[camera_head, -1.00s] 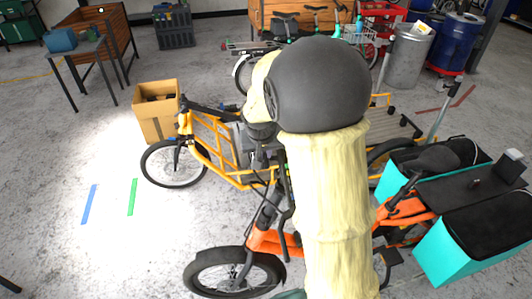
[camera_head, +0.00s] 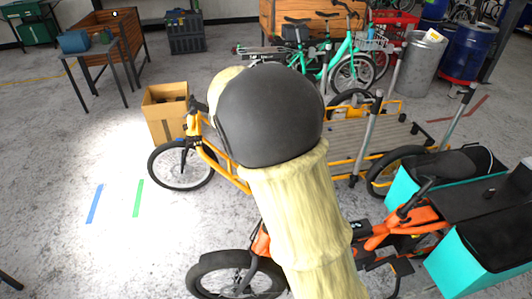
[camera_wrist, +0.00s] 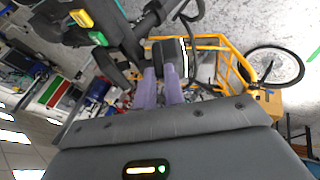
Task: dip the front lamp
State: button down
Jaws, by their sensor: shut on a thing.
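In the wrist view, my gripper (camera_wrist: 164,72) has its two purple fingers shut on a black boxy thing that looks like the front lamp (camera_wrist: 171,50), with a pale strip on its right side. Black handlebar parts (camera_wrist: 125,35) with a yellow block (camera_wrist: 81,18) and a green block (camera_wrist: 98,38) are close beside it. In the head view my arm hides the gripper and the lamp. A bright patch (camera_head: 75,225) lies on the floor at left, around a blue tape strip (camera_head: 95,203) and a green one (camera_head: 138,198).
An orange bike (camera_head: 377,240) with teal boxes stands at the front right. A yellow cargo bike (camera_head: 207,160) stands behind it, with a cardboard box (camera_head: 165,122) near its front wheel. Open floor lies to the left.

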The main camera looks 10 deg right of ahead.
jog(key=c, duration=1.5)
grip_release()
jog(key=b+v, duration=0.1)
jog(key=v, duration=1.6)
jog(key=shift+a+r, duration=0.1)
jog(key=shift+r, duration=0.1)
notch_tip(320, 180, up, 10)
jog(key=p, duration=0.9)
jog(key=shift+w+p, duration=0.1)
jog(key=shift+p, duration=0.25)
